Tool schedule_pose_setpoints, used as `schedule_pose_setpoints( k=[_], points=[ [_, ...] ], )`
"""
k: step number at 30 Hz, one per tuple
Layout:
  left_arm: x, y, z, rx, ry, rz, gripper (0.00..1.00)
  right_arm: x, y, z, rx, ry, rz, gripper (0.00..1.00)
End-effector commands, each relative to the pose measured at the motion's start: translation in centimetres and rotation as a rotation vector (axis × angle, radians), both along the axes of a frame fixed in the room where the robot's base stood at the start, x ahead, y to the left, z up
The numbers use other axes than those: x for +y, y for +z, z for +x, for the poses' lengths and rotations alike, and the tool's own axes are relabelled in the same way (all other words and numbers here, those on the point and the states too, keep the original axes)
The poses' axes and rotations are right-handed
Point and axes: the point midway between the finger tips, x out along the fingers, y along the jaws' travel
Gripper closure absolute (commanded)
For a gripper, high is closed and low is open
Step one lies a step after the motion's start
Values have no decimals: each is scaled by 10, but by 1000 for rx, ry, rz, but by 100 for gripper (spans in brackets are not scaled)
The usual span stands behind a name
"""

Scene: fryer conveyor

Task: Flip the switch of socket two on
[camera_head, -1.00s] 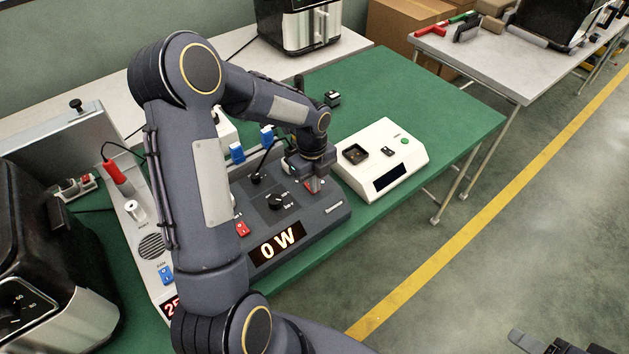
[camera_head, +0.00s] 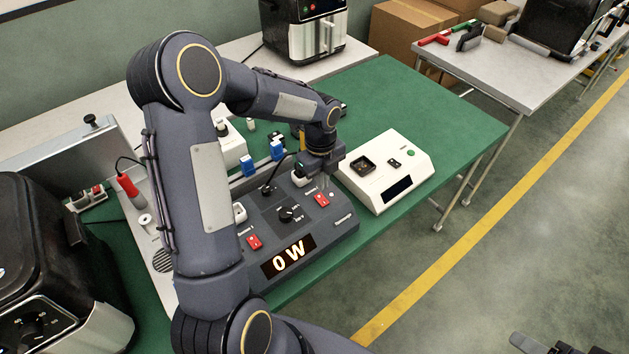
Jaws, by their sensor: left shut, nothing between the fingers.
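The dark grey power panel (camera_head: 345,219) lies on the green table mat and its display (camera_head: 288,256) reads "0 W". A red rocker switch (camera_head: 321,200) sits at its right, under a small label too small to read surely. Another red switch (camera_head: 254,242) sits at its left. My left gripper (camera_head: 328,188) is shut and empty, pointing down just above and behind the right switch. I cannot tell whether it touches the panel. Which way the right rocker is tilted is unclear. Part of my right gripper (camera_head: 555,345) shows at the bottom right edge; its jaws are unclear.
A white box with a dark display (camera_head: 397,188) stands close to the right. Air fryers stand at the left (camera_head: 40,255) and back (camera_head: 303,27). My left arm hides part of the table.

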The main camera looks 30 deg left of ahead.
Motion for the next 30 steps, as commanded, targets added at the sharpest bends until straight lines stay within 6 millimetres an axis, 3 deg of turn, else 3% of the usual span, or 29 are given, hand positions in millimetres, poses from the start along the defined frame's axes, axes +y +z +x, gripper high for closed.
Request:
schedule_pose_setpoints(
  k=[1, 6, 12, 18, 30],
  points=[
    [1, 9, 1, -9, 5, 3, 100, 0, -10, -1, 2, 1, 0, 45],
    [-4, 47, -1, -8, 5, 1, 100, 0, -17, -1, 2, 1, 0, 45],
    [-6, 77, -3, -5, 4, 1, 100, 0, -20, -1, 2, 1, 0, 45],
    [-8, 87, -4, -2, 4, 0, 100, 0, -21, -1, 2, 1, 0, 45],
    [-8, 87, -4, -2, 4, 0, 100, 0, -21, -1, 2, 1, 0, 45]
  ],
)
